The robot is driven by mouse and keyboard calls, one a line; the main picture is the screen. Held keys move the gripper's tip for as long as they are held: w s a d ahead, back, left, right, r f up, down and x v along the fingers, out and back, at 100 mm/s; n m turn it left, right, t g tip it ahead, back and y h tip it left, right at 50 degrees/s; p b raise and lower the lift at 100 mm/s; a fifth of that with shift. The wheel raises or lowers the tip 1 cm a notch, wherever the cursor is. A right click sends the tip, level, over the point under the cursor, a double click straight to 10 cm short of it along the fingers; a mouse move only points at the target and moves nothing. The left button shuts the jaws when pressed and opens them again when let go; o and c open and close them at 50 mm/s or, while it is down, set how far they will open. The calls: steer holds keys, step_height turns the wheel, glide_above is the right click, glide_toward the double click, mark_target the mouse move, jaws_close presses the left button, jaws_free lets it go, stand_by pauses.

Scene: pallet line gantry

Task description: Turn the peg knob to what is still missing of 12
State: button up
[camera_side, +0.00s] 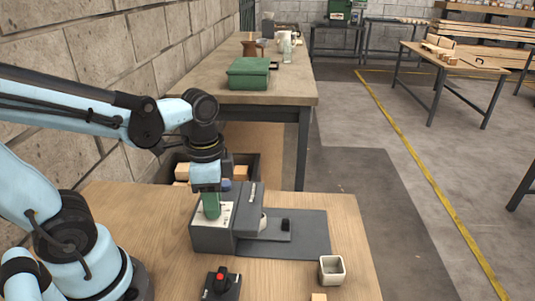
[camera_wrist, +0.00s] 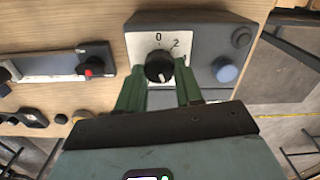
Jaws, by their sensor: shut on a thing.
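The black peg knob (camera_wrist: 158,66) sits on a white dial plate (camera_wrist: 143,47) of a grey machine (camera_wrist: 195,27). The marks 0 and 2 show above and to the right of the knob; the rest of the scale is partly hidden. In the side view the grey machine (camera_side: 212,241) stands on the wooden table. My gripper (camera_wrist: 159,78) has green fingers on either side of the knob and is shut on it. In the side view my gripper (camera_side: 211,208) points down at the dial plate and hides the knob.
A black switch box with a red-marked knob (camera_side: 221,277) stands near the table's front. A pale square cup (camera_side: 325,277) and a wooden block (camera_side: 318,297) are at front right. A blue round button (camera_wrist: 226,70) is beside the dial. A dark bin (camera_side: 250,160) lies behind.

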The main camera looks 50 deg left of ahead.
steer(key=shift+n, duration=0.3)
steer(key=n, duration=0.3)
steer(key=shift+n, duration=0.3)
steer(key=n, duration=0.3)
steer(key=shift+a+n, duration=0.1)
steer(key=shift+n, duration=0.2)
steer(key=n, duration=0.4)
steer(key=shift+a+n, duration=0.1)
steer(key=shift+n, duration=1.9)
steer(key=o, duration=1)
steer(key=shift+o, duration=0.2)
